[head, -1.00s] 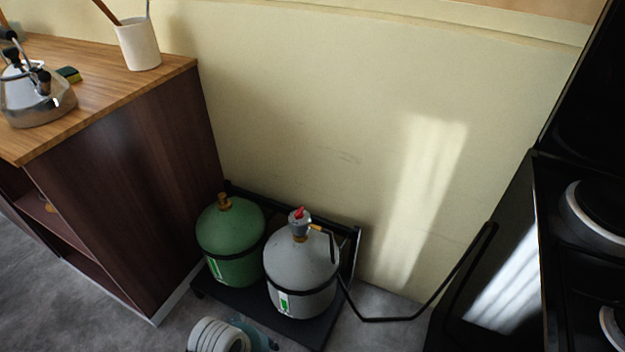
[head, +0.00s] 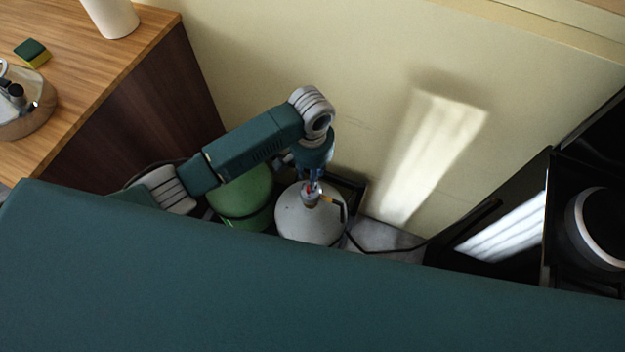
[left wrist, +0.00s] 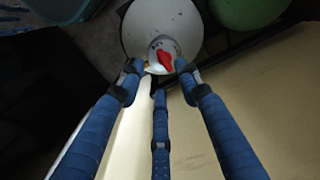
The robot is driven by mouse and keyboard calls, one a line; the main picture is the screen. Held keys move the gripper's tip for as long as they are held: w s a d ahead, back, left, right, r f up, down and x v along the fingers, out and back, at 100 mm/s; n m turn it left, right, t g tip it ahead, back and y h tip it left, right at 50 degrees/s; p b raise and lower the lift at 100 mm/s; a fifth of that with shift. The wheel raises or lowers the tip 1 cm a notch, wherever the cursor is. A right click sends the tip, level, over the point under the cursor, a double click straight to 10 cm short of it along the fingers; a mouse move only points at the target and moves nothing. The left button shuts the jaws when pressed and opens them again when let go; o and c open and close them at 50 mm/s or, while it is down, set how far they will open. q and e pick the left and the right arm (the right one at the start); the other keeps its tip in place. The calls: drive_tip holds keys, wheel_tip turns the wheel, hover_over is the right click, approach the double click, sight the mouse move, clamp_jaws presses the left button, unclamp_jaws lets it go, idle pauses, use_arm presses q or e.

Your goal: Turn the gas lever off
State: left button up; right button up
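The red gas lever (left wrist: 166,60) sits on top of the regulator of the grey gas bottle (head: 308,222); the bottle also shows in the left wrist view (left wrist: 145,22). In the head view only a speck of the lever (head: 310,187) shows. My left gripper (head: 313,182) points down over the regulator. In the left wrist view its three blue fingers (left wrist: 159,76) are spread, with their tips around the near side of the regulator and lever. I cannot tell whether they touch it. My right gripper is in neither view.
A green gas bottle (head: 243,198) stands left of the grey one. A black hose (head: 385,248) runs right toward the black stove (head: 590,225). The wall (head: 380,120) is close behind. A wooden counter (head: 95,75) is at left. A teal part of mine covers the lower head view.

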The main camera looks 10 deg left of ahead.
use_arm(q)
wheel_tip(320, 180, down, 6)
drive_tip(key=shift+w+f, duration=0.1)
drive_tip(key=shift+f, duration=0.15)
drive_tip(key=shift+c, duration=0.3)
clamp_jaws()
